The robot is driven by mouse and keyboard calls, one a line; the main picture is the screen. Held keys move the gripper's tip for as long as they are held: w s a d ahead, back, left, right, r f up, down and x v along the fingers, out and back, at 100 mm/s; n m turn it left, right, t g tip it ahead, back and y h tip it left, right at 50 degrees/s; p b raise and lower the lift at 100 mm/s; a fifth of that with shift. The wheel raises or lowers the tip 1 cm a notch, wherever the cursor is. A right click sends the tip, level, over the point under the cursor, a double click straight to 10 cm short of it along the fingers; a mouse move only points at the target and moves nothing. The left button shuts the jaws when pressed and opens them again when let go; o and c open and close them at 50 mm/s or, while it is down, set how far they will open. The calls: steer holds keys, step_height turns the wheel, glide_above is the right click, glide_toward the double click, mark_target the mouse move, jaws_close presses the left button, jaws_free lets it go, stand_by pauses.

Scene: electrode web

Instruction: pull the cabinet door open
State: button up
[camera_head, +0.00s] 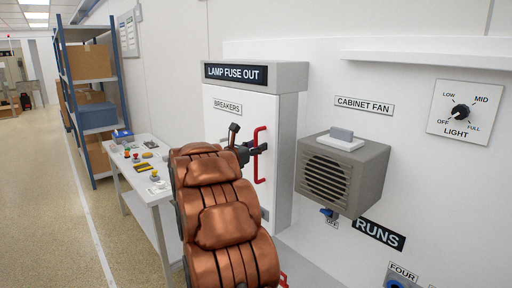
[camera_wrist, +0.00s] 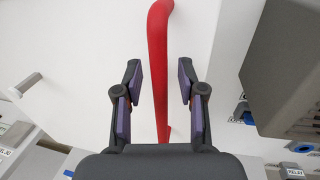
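The white cabinet door (camera_head: 222,119) carries a BREAKERS label and stands under a grey top marked LAMP FUSE OUT. It looks closed. Its red upright bar handle (camera_head: 261,169) is at the door's right side. My gripper (camera_head: 260,148) is at the handle's height in the head view. In the wrist view my gripper (camera_wrist: 158,86) is open, with the red handle (camera_wrist: 158,45) between its two fingers. Gaps show between the handle and both finger pads. My copper-coloured arm hides the lower part of the door in the head view.
A grey cabinet fan box (camera_head: 342,172) juts from the wall to the right of the door. A white table (camera_head: 146,189) with small parts stands at the left, near my arm. A blue-framed shelf (camera_head: 92,90) is behind it. Open floor lies at the far left.

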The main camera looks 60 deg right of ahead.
jaws_close()
steer(key=shift+a, duration=0.1)
stand_by(0.5)
